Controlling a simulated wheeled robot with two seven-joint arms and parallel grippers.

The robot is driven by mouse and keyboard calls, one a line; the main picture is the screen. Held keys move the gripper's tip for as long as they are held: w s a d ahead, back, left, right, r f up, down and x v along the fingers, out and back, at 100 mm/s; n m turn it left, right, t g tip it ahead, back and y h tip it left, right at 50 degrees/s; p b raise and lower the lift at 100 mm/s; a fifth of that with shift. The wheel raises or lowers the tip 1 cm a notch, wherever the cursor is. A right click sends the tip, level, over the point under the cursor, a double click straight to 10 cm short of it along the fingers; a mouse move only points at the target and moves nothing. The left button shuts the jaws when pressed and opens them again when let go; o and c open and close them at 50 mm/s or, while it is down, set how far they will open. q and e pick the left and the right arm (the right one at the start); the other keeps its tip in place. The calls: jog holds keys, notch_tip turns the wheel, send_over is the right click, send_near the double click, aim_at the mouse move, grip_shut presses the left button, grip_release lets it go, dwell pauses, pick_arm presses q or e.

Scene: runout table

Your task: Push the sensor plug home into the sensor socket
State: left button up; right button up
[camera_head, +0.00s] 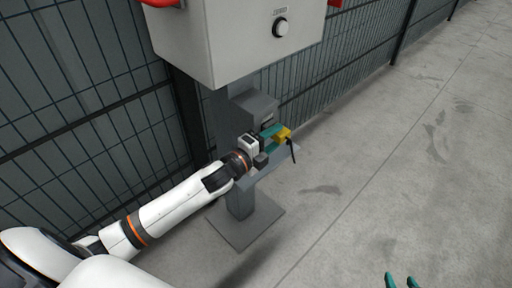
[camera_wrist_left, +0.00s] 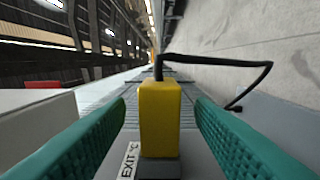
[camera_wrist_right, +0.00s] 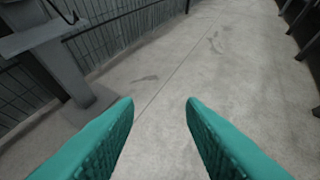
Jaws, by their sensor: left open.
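The yellow sensor plug (camera_wrist_left: 160,115) stands between the two teal fingers of my left gripper (camera_wrist_left: 160,112), with a gap on each side. A black cable leaves its far end. Its near end meets a dark block (camera_wrist_left: 158,169), seemingly the sensor socket, beside an "EXIT °C" label (camera_wrist_left: 130,160); how deep the plug sits I cannot tell. In the head view the plug (camera_head: 284,134) shows at the tips of my open left gripper (camera_head: 273,139). My right gripper (camera_wrist_right: 160,105) is open and empty over the floor, far from the plug; its tips show in the head view (camera_head: 402,281).
A grey post with a small shelf (camera_head: 278,164) stands on a floor plate (camera_head: 240,232). A large grey control box (camera_head: 235,40) with a round knob hangs above my left gripper. Mesh fence (camera_head: 75,90) runs behind. The floor to the right is clear.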

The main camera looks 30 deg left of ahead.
pick_arm(q)
jog(key=p+v, duration=0.1)
jog(key=v, duration=0.8)
pick_arm(e)
jog(key=s+f+g, duration=0.1)
jog(key=s+d+f+g, duration=0.1)
jog(key=s, duration=0.1)
jog(key=s+f+g, duration=0.1)
jog(key=shift+s+d+h, duration=0.3)
jog(key=shift+d+h, duration=0.05)
jog(key=shift+h, duration=0.05)
pick_arm(q)
jog(key=shift+s, duration=0.15)
